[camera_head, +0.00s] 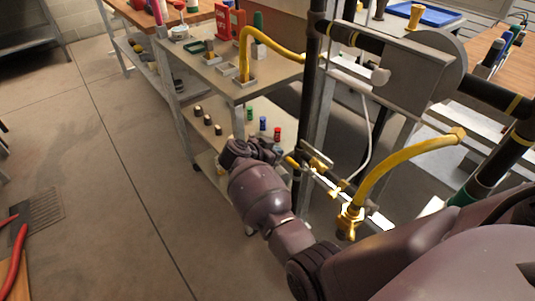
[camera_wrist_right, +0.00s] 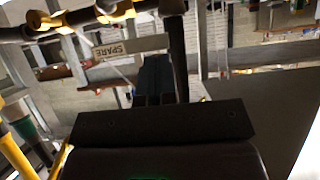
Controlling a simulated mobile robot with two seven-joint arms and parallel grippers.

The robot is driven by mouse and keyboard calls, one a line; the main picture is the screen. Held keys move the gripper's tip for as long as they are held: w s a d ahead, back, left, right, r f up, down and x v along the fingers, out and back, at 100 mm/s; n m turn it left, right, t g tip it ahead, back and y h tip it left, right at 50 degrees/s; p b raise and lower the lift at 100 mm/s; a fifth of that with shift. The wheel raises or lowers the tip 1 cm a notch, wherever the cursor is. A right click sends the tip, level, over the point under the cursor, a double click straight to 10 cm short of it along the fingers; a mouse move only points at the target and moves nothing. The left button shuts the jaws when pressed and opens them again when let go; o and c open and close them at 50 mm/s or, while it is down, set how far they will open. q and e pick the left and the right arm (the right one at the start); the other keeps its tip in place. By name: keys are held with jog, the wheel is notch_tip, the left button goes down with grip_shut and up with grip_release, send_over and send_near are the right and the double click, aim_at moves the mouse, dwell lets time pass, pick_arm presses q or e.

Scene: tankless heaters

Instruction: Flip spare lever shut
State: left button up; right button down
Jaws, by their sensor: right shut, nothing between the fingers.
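A white label reading SPARE (camera_wrist_right: 130,47), upside down, shows in the right wrist view below a dark pipe with brass fittings (camera_wrist_right: 55,20). In the head view, brass valve fittings (camera_head: 318,160) with a short yellow lever (camera_head: 292,162) sit on the pipework right of my right gripper (camera_head: 268,150). I cannot tell for sure which lever is the spare one, nor its exact angle. My right gripper is shut and empty; its dark fingers (camera_wrist_right: 158,82) point toward the label in the wrist view. Contact with the lever cannot be seen. My left gripper is out of view.
A yellow hose (camera_head: 400,160) runs from a brass fitting (camera_head: 348,222) just right of my right forearm. A dark upright pipe (camera_head: 310,90) stands behind. A shelf cart (camera_head: 200,85) with bottles and small parts is beyond.

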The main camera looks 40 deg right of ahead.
aim_at(288, 159)
jog(key=d+f+b, duration=0.1)
jog(key=d+f, duration=0.1)
jog(key=d+f+b, duration=0.1)
jog(key=d+f, duration=0.1)
jog(key=f, duration=0.1)
jog(key=shift+d+f+b, duration=0.2)
jog(key=shift+d+b, duration=0.1)
jog(key=shift+d, duration=0.1)
jog(key=shift+w+d+f, duration=0.15)
jog(key=shift+d+f, duration=0.05)
jog(key=shift+f, duration=0.25)
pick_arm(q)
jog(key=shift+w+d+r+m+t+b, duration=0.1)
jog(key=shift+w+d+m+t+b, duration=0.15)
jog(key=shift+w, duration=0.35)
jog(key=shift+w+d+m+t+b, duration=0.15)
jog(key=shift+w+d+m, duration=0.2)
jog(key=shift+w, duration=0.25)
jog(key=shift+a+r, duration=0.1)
pick_arm(e)
jog(key=shift+r, duration=0.1)
